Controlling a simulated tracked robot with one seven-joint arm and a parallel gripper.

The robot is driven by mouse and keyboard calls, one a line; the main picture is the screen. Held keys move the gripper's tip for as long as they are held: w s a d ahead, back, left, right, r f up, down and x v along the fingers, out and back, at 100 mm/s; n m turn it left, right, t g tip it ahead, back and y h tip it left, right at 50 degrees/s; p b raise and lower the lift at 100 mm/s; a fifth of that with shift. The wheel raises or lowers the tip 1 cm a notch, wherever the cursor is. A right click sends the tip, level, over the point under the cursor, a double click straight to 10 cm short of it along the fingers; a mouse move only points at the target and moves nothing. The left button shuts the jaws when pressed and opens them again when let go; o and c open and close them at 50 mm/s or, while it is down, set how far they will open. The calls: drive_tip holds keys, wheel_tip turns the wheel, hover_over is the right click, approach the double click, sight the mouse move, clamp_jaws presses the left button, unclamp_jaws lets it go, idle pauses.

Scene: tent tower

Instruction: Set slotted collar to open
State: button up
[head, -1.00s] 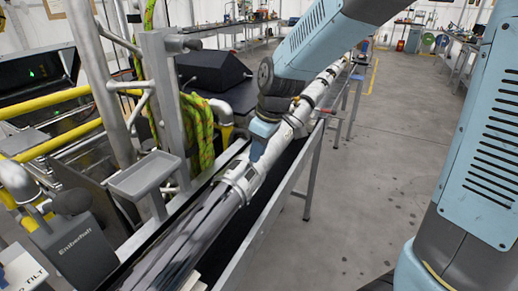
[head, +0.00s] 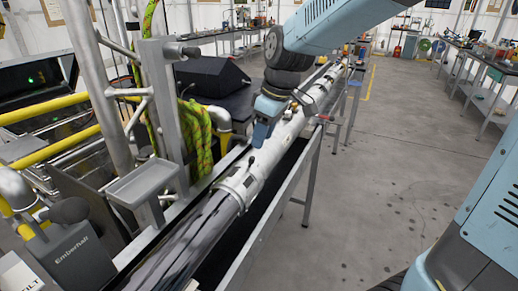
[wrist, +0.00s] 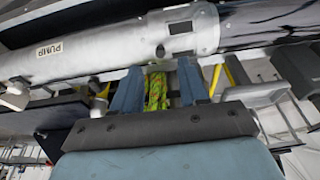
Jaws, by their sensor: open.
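The slotted collar (head: 238,184) is a pale ring around the long tube, at the join between its white and dark glossy parts. A small dark peg stands up near it in the head view. In the wrist view the collar (wrist: 182,31) is a grey band with a dark slot and a small round fitting. My gripper (head: 261,142) is over the white part of the tube, a little beyond the collar. In the wrist view my gripper (wrist: 158,88) has its two blue fingers apart with nothing between them; they point toward the tube just below the collar. Contact is not visible.
The white tube section (wrist: 75,57) carries a PUMP label. A grey post with a small tray (head: 143,180) stands left of the tube. A green-yellow rope (head: 197,140) hangs behind. A metal rail frame (head: 268,215) runs along the right; open floor lies beyond.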

drive_tip(key=v, duration=0.6)
drive_tip(key=shift+d, duration=0.1)
drive_tip(key=s+d+m+t+h, duration=0.1)
drive_tip(key=s+d+m+t, duration=0.1)
drive_tip(key=s+d+m, duration=0.4)
drive_tip(key=s+d+m+t+h, duration=0.1)
drive_tip(key=s+d+m, duration=0.5)
drive_tip(key=d, duration=0.7)
drive_tip(key=shift+s+d+f+t+h, duration=0.25)
drive_tip(key=shift+s+t, duration=0.35)
drive_tip(key=shift+s, duration=0.4)
drive_tip(key=shift+r, duration=0.1)
